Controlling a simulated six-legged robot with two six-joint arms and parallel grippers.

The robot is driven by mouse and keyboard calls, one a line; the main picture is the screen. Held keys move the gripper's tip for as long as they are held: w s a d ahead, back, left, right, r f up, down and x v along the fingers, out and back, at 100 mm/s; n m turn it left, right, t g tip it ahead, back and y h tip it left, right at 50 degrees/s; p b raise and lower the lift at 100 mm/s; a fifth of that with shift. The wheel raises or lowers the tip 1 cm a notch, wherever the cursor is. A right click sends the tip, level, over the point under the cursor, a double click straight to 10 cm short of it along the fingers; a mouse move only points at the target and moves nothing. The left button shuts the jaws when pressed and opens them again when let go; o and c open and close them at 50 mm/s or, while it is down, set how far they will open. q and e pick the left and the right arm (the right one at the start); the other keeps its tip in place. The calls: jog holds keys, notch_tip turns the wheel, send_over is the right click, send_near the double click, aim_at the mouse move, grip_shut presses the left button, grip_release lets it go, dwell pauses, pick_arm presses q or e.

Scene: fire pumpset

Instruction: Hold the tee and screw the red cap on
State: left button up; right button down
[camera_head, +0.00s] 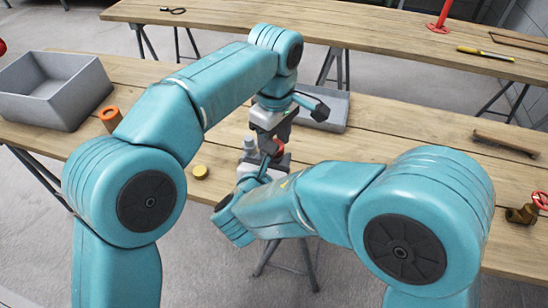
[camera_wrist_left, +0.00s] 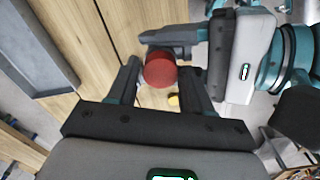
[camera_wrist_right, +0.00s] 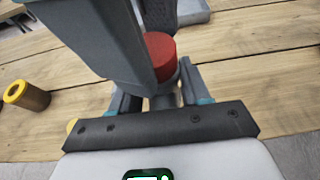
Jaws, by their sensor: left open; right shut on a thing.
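The red cap (camera_head: 278,146) is near the middle of the table, mostly hidden by my arms in the head view. In the left wrist view the red cap (camera_wrist_left: 160,70) lies between the spread fingers of my open left gripper (camera_wrist_left: 162,82), which comes down from above. In the right wrist view the red cap (camera_wrist_right: 160,55) shows upright behind a left gripper finger. My right gripper (camera_wrist_right: 155,100) is shut on the tee (camera_wrist_right: 164,102), a small greyish piece largely hidden below the cap. I cannot tell whether cap and tee are threaded together.
A grey bin (camera_head: 50,92) stands at the left, with an orange cylinder (camera_head: 110,117) beside it. A yellow round piece (camera_head: 200,172) lies left of my grippers. A grey tray (camera_head: 325,108) is behind them.

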pick_arm(q)
jog(key=shift+c, duration=0.3)
jog(key=c, duration=0.8)
jog(key=m, duration=1)
jog(key=shift+m, duration=0.3)
jog(key=m, duration=0.4)
jog(key=shift+m, duration=0.4)
jog(key=m, duration=0.6)
jog(key=o, duration=1.2)
jog(key=shift+c, duration=0.2)
